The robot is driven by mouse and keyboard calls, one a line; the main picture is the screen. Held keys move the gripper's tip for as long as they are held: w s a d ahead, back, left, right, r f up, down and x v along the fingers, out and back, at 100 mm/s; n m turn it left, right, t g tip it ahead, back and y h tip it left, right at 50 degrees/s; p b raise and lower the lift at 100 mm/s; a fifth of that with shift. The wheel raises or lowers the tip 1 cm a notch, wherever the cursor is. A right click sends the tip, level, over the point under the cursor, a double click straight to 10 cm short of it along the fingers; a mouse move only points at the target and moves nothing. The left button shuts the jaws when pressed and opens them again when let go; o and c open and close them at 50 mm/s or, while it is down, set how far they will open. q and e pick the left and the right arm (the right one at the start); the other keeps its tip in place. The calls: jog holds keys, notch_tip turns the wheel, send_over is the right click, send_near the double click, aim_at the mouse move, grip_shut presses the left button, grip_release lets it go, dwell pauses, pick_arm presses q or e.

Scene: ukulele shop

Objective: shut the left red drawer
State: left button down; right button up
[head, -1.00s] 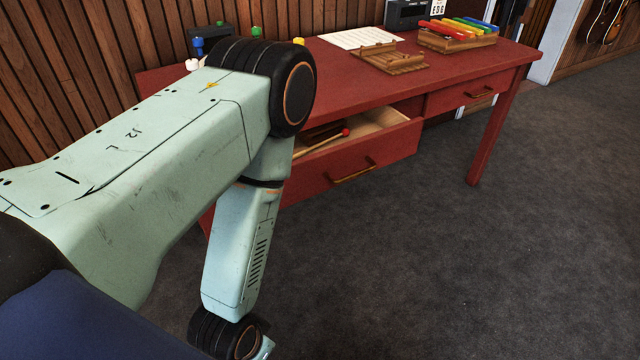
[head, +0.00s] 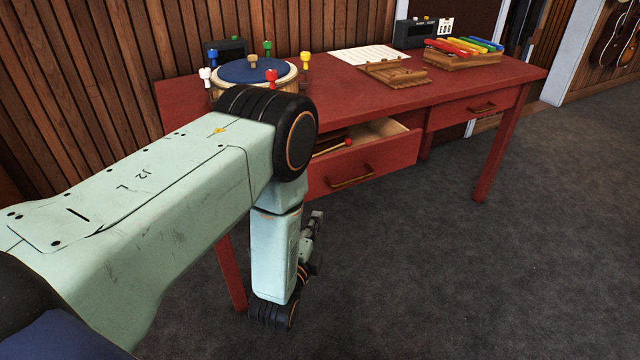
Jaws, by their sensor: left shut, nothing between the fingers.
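The left red drawer (head: 375,165) stands pulled out from the front of the red table (head: 345,105). It has a brass-coloured bar handle (head: 352,182). A mallet with a red head (head: 347,142) lies inside it. My left arm covers the drawer's left end. My left gripper (head: 316,222) shows small and dark just right of my lower arm link, in front of and below the drawer. It is shut and empty, and looks apart from the drawer front. My right gripper is out of view.
The right red drawer (head: 463,112) looks shut. On the tabletop are a drum-like board with coloured pegs (head: 252,72), a wooden rack (head: 396,73), a paper sheet (head: 368,54), a xylophone (head: 462,54) and a dark box (head: 414,33). The grey carpet (head: 500,270) in front is clear.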

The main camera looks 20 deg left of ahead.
pick_arm(q)
jog(key=w, duration=0.1)
jog(key=b, duration=0.3)
send_near(325, 172)
jog(key=w+d, duration=0.2)
jog(key=w, duration=0.2)
jog(key=shift+w+a+f+m+t+b, duration=0.15)
jog(key=shift+w+a+b, duration=0.2)
jog(key=shift+a, duration=0.25)
jog(key=shift+w+a+f+m+t+b, duration=0.2)
jog(key=shift+w+a, duration=0.25)
jog(key=shift+a, duration=0.15)
jog(key=shift+w+a+r, duration=0.1)
jog(key=shift+w, duration=0.05)
jog(key=shift+w+a, duration=0.1)
jog(key=shift+a, duration=0.05)
